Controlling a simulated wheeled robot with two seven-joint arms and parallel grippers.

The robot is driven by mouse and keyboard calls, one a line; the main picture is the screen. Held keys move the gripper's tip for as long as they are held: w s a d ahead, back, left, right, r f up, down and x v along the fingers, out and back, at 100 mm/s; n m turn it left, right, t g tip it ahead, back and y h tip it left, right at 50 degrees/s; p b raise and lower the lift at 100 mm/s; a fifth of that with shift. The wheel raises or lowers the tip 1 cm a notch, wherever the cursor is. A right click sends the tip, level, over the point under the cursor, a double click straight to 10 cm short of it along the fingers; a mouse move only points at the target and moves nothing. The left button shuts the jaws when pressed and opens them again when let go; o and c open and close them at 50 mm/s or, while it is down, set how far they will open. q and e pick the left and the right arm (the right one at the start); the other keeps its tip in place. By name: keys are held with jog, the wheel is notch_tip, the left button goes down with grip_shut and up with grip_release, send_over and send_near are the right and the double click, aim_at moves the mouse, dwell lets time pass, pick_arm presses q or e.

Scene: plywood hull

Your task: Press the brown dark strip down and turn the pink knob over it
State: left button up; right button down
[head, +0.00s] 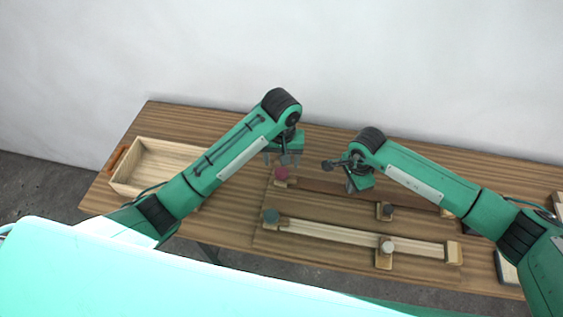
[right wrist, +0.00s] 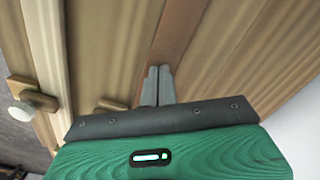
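The brown dark strip (head: 325,186) runs along the back of the plywood panel in the head view. It also shows in the right wrist view (right wrist: 180,38). The pink knob (head: 281,173) sits on a small wooden block at the strip's left end; which way it is turned is too small to tell. My right gripper (head: 350,187) is over the strip's middle, fingers together and pointing down; in the right wrist view its fingertips (right wrist: 158,71) overlap the strip. I cannot tell whether they touch it. My left gripper (head: 284,160) hangs just behind the pink knob, its finger gap unclear.
A pale strip (head: 335,233) lies nearer the front, with a grey-green knob (head: 271,215) at its left end and a white knob (head: 387,246) towards its right. A dark knob (head: 387,210) sits between the strips. An open wooden tray (head: 124,188) stands at the left.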

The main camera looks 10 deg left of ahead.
aim_at(282, 173)
pick_arm(q)
jog(key=shift+r, duration=0.45)
pick_arm(e)
jog(key=shift+f, duration=0.1)
pick_arm(q)
jog(key=shift+r+p, duration=1.25)
jog(key=shift+p, duration=0.05)
pick_arm(e)
jog(key=shift+r, duration=3.6)
pick_arm(q)
jog(key=shift+r+p, duration=0.75)
pick_arm(e)
notch_tip(282, 173, up, 5)
